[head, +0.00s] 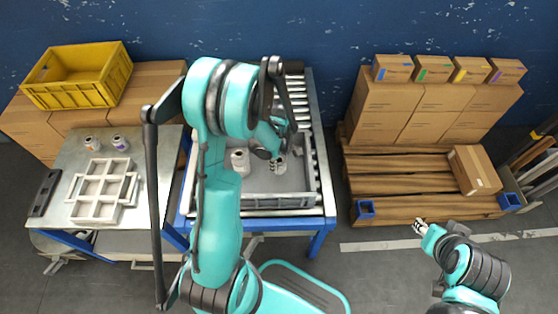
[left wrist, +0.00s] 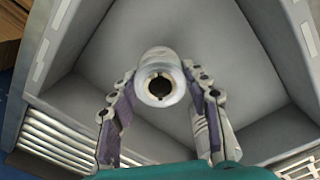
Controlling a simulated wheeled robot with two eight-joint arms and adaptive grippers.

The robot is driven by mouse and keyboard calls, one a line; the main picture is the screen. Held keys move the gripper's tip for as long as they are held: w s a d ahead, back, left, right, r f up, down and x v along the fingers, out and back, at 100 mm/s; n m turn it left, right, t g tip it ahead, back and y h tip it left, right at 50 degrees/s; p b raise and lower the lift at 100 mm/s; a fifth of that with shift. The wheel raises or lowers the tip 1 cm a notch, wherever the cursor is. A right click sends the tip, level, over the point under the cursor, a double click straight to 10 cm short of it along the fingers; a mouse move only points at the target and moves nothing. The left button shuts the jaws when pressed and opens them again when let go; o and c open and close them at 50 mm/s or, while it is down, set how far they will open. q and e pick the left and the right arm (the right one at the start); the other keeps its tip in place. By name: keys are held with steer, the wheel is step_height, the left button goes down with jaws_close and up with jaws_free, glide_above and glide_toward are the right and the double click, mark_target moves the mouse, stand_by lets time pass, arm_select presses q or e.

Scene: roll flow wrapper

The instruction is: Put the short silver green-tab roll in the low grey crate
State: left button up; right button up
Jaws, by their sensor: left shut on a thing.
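My left gripper (head: 279,166) is over the inside of the low grey crate (head: 280,202), its fingers pointing down. In the left wrist view, my left gripper (left wrist: 160,95) is shut on a silver roll (left wrist: 158,62), one finger on each side, with the roll's hollow core facing the camera. No green tab shows on it. The crate's grey wall (left wrist: 275,132) and bare floor lie around the roll; I cannot tell whether it touches the floor. My right gripper (head: 420,227) is far right, away from the crate; its jaws are too small to judge.
Two rolls (head: 92,143) (head: 119,142) stand on the steel table beside a pale divided tray (head: 101,190). A yellow crate (head: 80,76) sits on cartons. A wooden pallet (head: 400,185) carries boxes at right.

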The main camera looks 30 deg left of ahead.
arm_select(q)
steer(key=shift+f+b, duration=0.6)
steer(key=o, duration=1.2)
steer(key=shift+o, duration=0.2)
steer(key=shift+r, duration=0.15)
steer(key=shift+r+p, duration=0.35)
steer(key=shift+p, duration=0.2)
steer(key=s+d+r+m+t+p, duration=0.1)
steer(key=s+d+r+m+p, duration=0.15)
steer(key=r, duration=0.85)
steer(key=s+d+r+m+t+p, duration=0.15)
steer(key=r+m, duration=0.25)
steer(key=r, duration=0.6)
steer(key=s+d+r+m+t, duration=0.4)
steer(key=s+d+r+m, duration=0.1)
steer(key=m, duration=0.6)
steer(key=shift+s+d+r+t+p, duration=0.4)
steer(key=shift+s+d, duration=0.4)
steer(key=shift+s, duration=0.3)
